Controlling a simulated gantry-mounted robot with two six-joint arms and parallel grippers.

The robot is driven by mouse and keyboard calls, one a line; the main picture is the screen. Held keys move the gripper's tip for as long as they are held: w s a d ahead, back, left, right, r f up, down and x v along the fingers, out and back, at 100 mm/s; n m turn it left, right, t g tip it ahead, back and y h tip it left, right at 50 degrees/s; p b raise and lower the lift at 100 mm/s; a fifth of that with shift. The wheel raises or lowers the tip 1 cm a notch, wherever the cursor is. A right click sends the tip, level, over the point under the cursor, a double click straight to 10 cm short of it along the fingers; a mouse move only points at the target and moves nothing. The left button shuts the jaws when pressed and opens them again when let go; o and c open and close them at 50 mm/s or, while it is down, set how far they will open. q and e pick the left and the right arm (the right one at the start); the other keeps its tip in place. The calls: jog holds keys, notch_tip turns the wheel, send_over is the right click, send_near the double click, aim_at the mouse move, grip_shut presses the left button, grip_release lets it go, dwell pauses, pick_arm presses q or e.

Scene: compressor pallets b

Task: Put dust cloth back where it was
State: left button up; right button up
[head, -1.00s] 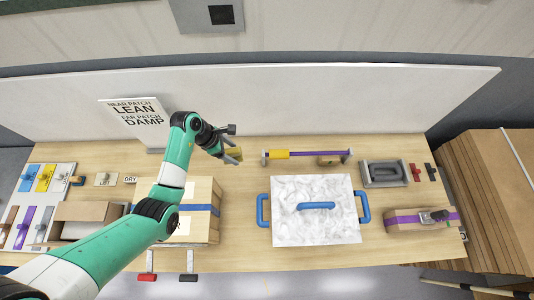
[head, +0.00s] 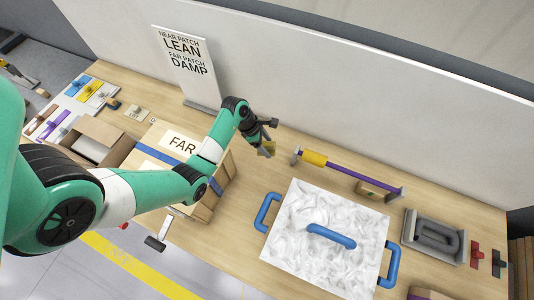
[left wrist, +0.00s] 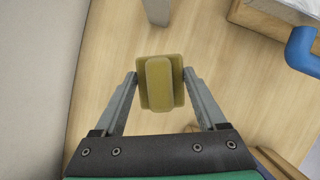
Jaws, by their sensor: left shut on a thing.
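My left gripper (head: 268,139) is shut on a mustard-yellow pad with a raised ridge, which I take to be the dust cloth (head: 267,148). In the left wrist view the dust cloth (left wrist: 159,84) sits between the two fingertips (left wrist: 159,80), its ridge along the middle. The gripper is over the wooden table, left of a low rail (head: 350,173) with a purple bar. A brighter yellow sleeve or wrap (head: 313,158) is around the rail's left part. The gap between dust cloth and table is hard to judge. My right gripper is out of view.
A white marbled slab (head: 300,240) with blue handles lies right of the gripper. A wooden crate marked FAR (head: 182,143) is left, partly behind my arm. A sign (head: 190,65) stands at the back wall. A grey tray (head: 430,236) is at right.

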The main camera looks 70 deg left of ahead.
pick_arm(q)
jog(key=b, duration=0.2)
send_over(270, 161)
jog(key=s, duration=0.1)
jog(key=f, duration=0.6)
jog(key=shift+s+a+f, duration=0.15)
jog(key=shift+a+f, duration=0.05)
jog(key=shift+a, duration=0.1)
jog(key=shift+f+b, duration=0.5)
jog(key=shift+f, duration=1.35)
jog(key=shift+f, duration=0.2)
jog(key=o, duration=1.6)
jog(key=shift+r, duration=0.2)
